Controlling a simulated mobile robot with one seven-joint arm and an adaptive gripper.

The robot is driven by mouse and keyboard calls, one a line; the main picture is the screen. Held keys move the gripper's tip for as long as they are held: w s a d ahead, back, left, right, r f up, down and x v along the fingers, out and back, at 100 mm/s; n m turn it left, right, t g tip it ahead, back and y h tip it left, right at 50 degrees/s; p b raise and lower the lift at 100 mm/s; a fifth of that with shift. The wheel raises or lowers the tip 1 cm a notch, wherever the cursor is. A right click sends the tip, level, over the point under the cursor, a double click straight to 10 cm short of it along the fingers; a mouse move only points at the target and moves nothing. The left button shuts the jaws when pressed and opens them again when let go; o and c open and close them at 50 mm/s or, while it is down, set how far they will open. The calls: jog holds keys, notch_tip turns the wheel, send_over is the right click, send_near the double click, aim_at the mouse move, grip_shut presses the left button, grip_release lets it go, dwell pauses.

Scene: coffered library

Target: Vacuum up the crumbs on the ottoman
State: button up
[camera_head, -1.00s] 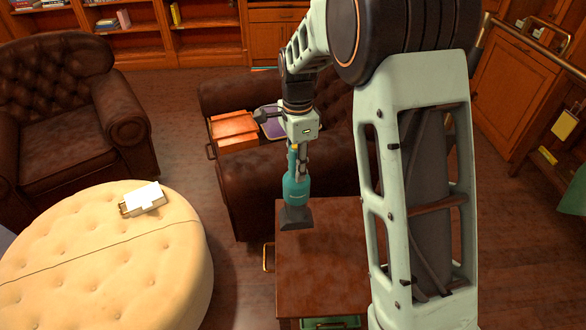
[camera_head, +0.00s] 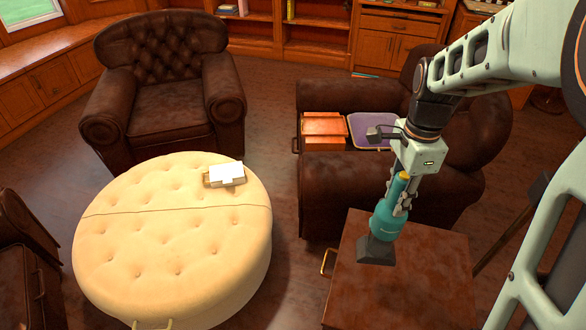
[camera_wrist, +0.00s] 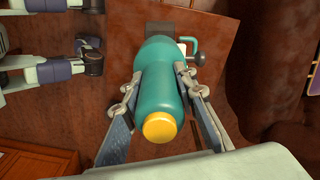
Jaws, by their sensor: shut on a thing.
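The ottoman (camera_head: 150,235) is round, cream and tufted, with a dark seam line across its top, at left centre in the head view. A small white-and-tan object (camera_head: 226,175) lies near its right back edge. I cannot make out crumbs at this size. My gripper (camera_head: 401,192) is shut on a teal handheld vacuum (camera_head: 388,215) with a dark nozzle and a yellow end cap. The vacuum hangs nozzle down above the wooden side table, to the right of the ottoman. In the wrist view the fingers clasp the teal body (camera_wrist: 160,85) from both sides.
The wooden side table (camera_head: 430,285) stands at the right front. A dark leather armchair (camera_head: 165,100) is behind the ottoman. Another seat (camera_head: 340,195) carries orange boxes (camera_head: 324,130) and a purple tray (camera_head: 372,132). Floor shows between ottoman and side table.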

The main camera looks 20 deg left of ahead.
jog(key=d+n, duration=0.1)
jog(key=n, duration=0.1)
jog(key=w+d+n, duration=0.1)
jog(key=shift+r+n, duration=0.2)
jog(key=shift+n, duration=0.2)
jog(key=d+n, duration=0.1)
jog(key=n, duration=0.2)
jog(key=w+d+n, duration=0.1)
jog(key=d+n, duration=0.1)
jog(key=n, duration=0.1)
jog(key=d+r+n, duration=0.1)
jog(key=n, duration=0.2)
jog(key=shift+w+d, duration=0.35)
jog(key=shift+w, duration=0.05)
